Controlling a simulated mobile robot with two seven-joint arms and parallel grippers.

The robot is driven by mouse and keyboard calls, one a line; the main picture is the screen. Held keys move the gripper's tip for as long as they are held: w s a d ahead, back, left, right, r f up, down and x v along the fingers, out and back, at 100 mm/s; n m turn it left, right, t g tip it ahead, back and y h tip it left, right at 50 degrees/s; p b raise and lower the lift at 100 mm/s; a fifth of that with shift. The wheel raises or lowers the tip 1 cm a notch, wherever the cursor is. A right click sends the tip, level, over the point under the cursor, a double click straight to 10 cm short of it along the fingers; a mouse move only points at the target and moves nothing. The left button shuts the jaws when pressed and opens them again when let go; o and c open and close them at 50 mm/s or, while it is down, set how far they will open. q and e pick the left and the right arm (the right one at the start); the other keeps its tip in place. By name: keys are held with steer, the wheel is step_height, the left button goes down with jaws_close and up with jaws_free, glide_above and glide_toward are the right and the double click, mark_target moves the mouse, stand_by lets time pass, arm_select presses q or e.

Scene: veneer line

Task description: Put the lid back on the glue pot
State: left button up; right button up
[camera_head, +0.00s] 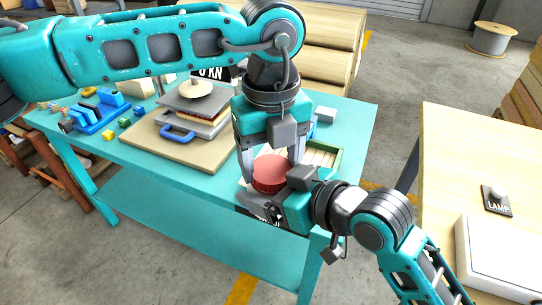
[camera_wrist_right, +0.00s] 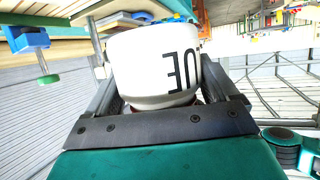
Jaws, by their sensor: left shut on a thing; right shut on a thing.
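A round red lid (camera_head: 271,172) shows in the head view near the table's front right corner. My left gripper (camera_head: 271,165) comes down from above, its fingers shut on either side of the lid. The white glue pot (camera_wrist_right: 150,60) with black lettering fills the space between the fingers of my right gripper (camera_wrist_right: 165,95), which is shut on it. A strip of red shows against the pot's edge nearest the palm. In the head view my right gripper (camera_head: 275,200) and the lid hide most of the pot. I cannot tell whether the lid is fully seated.
The teal table (camera_head: 190,185) bears a board with a small press (camera_head: 195,100), blue clamps (camera_head: 100,110) and a wooden tray (camera_head: 325,155) close behind the grippers. A light wood table (camera_head: 455,150) with a LAMP button (camera_head: 496,193) stands to the right. Floor lies between them.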

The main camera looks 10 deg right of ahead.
arm_select(q)
steer(key=shift+c, duration=0.9)
steer(key=m, duration=0.3)
steer(key=o, duration=1.1)
steer(key=shift+o, duration=0.3)
steer(key=shift+d, duration=0.1)
